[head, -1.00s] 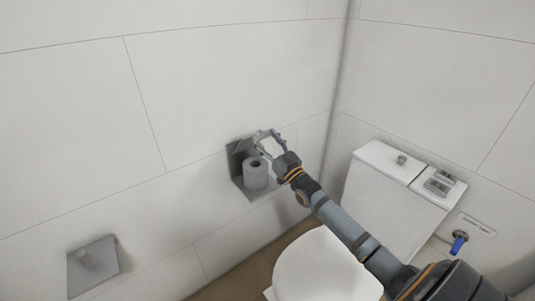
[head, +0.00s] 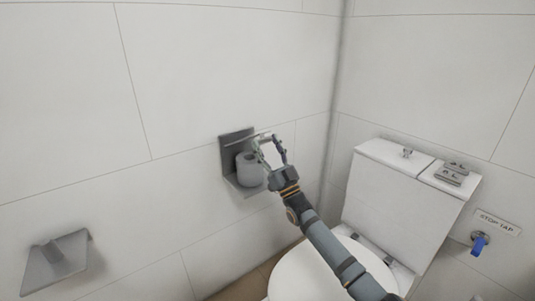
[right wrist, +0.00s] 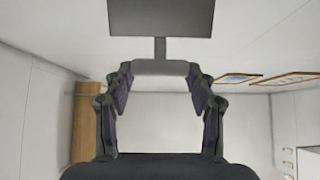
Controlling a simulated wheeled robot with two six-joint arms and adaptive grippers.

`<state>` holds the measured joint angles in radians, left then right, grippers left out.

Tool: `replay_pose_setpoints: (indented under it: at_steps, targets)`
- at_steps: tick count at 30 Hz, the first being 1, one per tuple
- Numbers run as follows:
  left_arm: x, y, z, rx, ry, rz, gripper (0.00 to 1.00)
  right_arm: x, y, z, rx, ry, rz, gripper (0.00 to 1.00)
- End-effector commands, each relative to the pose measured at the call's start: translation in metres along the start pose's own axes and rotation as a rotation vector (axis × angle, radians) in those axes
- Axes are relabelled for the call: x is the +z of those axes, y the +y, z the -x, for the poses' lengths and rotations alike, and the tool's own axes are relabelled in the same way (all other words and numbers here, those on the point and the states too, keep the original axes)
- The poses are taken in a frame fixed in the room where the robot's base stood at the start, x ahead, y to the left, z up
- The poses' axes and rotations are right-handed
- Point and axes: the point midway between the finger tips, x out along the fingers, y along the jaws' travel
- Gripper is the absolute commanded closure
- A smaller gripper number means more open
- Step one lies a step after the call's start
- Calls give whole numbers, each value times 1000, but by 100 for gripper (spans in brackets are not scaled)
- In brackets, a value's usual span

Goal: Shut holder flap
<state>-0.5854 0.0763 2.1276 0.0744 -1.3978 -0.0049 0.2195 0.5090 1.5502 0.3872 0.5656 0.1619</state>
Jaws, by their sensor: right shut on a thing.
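My right gripper (head: 270,147) is at this bar, above and right of the roll. In the right wrist view, a dark flat plate (right wrist: 160,18) joins by a short stem to a grey crossbar, which I take as the holder flap (right wrist: 160,67). The crossbar spans between my right fingertips, which are shut on its ends. My left gripper is not in view.
A white toilet with its cistern (head: 400,191) stands to the right of the arm. A blue stop tap (head: 479,243) is on the wall at far right. A second grey wall fitting (head: 68,262) is at lower left. The wall above the holder is bare.

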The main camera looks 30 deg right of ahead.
Motion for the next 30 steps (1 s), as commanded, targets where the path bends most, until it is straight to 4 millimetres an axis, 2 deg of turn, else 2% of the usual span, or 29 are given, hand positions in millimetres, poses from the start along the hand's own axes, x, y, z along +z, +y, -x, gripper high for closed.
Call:
replay_pose_setpoints:
  at_steps: [1,3,6,21,30]
  targets:
    - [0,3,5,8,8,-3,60,8,0,7,1,5,0,100]
    - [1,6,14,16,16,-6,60,11,0,9,1,12,0,100]
    - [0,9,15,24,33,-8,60,16,0,12,1,13,0,100]
    - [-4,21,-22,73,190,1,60,60,1,52,3,7,0,100]
    - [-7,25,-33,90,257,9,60,74,0,61,2,5,0,100]
